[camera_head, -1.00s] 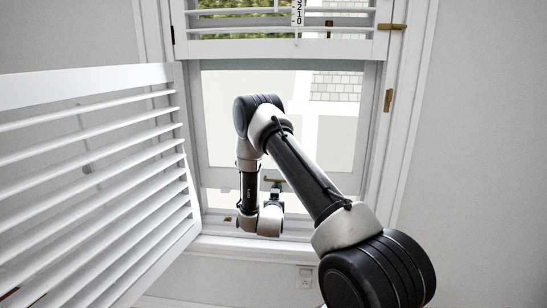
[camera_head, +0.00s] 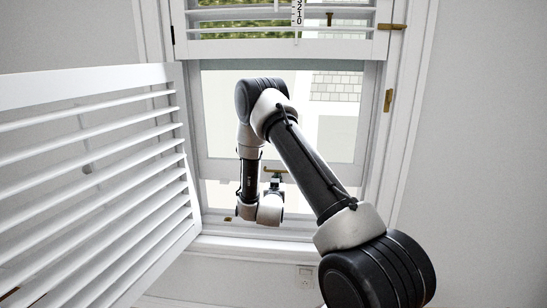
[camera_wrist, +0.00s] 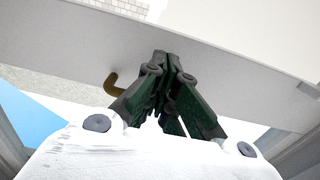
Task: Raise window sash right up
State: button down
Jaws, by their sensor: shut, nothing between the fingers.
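The window sash (camera_head: 220,170) is a white framed pane in the lower half of the window, with its bottom rail raised above the sill and a bright gap beneath. A brass handle (camera_head: 275,169) is on that rail. My gripper (camera_head: 275,180) is just under the handle, small and partly hidden by my arm in the head view. In the wrist view my gripper (camera_wrist: 168,62) is shut and empty, its fingertips at the pale rail (camera_wrist: 60,45). A brass hook end (camera_wrist: 114,86) shows left of the fingers. Whether the fingertips touch the rail is unclear.
An open white louvred shutter (camera_head: 95,190) stands out into the room at left. A closed louvred panel (camera_head: 340,48) covers the upper window. Brass latches (camera_head: 388,100) sit on the right frame. The sill (camera_head: 250,246) runs below; plain wall lies to the right.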

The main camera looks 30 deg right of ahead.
jog(key=shift+r, duration=1.55)
notch_tip(320, 180, up, 7)
dwell(0.4)
jog(key=shift+r, duration=2.35)
jog(key=v, duration=0.9)
